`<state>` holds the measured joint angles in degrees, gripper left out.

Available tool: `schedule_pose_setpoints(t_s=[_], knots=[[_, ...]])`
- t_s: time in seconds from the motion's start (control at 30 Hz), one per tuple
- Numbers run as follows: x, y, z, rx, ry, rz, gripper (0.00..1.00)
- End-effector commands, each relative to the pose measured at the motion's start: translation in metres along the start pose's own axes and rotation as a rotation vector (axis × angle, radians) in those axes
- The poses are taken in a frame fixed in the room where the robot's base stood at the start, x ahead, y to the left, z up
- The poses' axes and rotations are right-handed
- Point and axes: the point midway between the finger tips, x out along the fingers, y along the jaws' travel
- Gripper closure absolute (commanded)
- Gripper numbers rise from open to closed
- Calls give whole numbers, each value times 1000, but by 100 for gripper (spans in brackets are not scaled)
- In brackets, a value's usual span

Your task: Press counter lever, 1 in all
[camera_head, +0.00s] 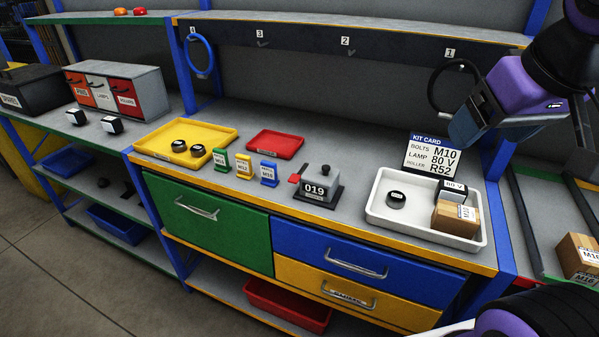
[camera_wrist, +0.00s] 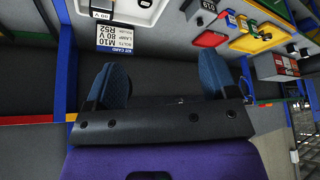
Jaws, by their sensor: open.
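The counter (camera_head: 318,184) is a grey box on a dark base, with a round black knob on top and "019" on its front. Its red lever (camera_head: 294,178) sticks out on the left side. In the wrist view part of the counter (camera_wrist: 201,7) shows at the top edge, upside down; its lever is not clear there. My gripper (camera_head: 457,138) is up at the right, above and behind the white tray, well apart from the counter. In the wrist view my gripper (camera_wrist: 162,78) has its two blue fingers spread with nothing between them.
A kit card (camera_head: 433,154) stands behind the white tray (camera_head: 387,218), which holds a roller, a lamp box and a carton. Left of the counter are small colored stands (camera_head: 244,165), a red tray (camera_head: 275,143) and a yellow tray (camera_head: 160,141). A shelf (camera_head: 330,28) overhangs the bench.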

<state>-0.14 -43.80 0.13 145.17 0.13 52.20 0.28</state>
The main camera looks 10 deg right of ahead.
Motion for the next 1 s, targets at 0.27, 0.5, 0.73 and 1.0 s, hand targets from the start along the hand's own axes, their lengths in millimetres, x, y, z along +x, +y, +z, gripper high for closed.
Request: schedule_pose_setpoints(t_s=[0.27,0.5,0.73,1.0], knots=[[0,0,0,0,0,0,23],[0,0,0,0,0,0,78],[0,0,0,0,0,0,100],[0,0,0,0,0,0,100]])
